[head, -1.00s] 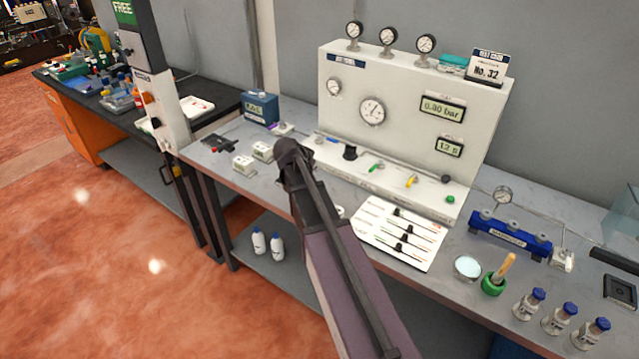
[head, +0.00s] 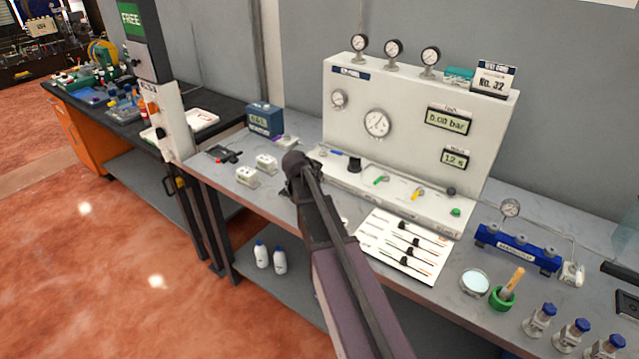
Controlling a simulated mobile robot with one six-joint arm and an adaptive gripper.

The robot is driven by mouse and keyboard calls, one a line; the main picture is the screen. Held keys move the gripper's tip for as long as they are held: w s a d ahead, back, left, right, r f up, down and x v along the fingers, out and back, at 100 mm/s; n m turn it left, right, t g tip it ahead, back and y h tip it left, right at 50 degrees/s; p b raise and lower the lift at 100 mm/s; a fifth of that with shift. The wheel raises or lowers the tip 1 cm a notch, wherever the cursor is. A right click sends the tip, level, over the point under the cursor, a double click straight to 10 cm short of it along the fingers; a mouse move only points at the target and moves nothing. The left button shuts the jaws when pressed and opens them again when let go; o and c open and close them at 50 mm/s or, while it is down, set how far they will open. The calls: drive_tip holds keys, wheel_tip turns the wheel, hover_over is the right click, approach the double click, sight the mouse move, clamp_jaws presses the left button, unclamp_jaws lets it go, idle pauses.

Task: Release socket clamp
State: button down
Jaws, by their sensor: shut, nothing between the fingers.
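No part is clearly marked as the socket clamp. On the bench's left end lies a dark fixture with a red part (head: 222,155), too small to tell its state. The white test panel (head: 400,143) has a ledge with a black knob (head: 354,165), a green lever (head: 381,180) and a yellow lever (head: 417,194). The upper display (head: 449,121) seems to read 0.00 bar. My arm rises from the bottom centre and its dark end covers the bench in front of the ledge's left part. My gripper's fingers do not show.
Two small white blocks (head: 247,176) and a blue box (head: 264,118) stand left of my arm. A white slider board (head: 392,253) lies to its right. Further right are a blue manifold (head: 516,248), a dish (head: 474,282) and capped bottles. A grey post (head: 165,110) stands by the bench's left end.

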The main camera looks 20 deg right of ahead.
drive_tip(key=b+x, duration=0.5)
drive_tip(key=x, duration=0.2)
drive_tip(key=shift+d+f, duration=0.1)
drive_tip(key=shift+f, duration=0.2)
drive_tip(key=a, duration=0.1)
drive_tip(key=s+a, duration=0.1)
drive_tip(key=shift+s+a+f, duration=0.15)
drive_tip(key=shift+s+a, duration=0.1)
drive_tip(key=shift+s, duration=0.05)
drive_tip(key=shift+s+a+f, duration=0.1)
drive_tip(key=shift+s+a, duration=0.15)
drive_tip(key=shift+a, duration=0.2)
drive_tip(key=shift+d, duration=0.25)
drive_tip(key=shift+a+m, duration=0.1)
drive_tip(key=shift+m, duration=0.2)
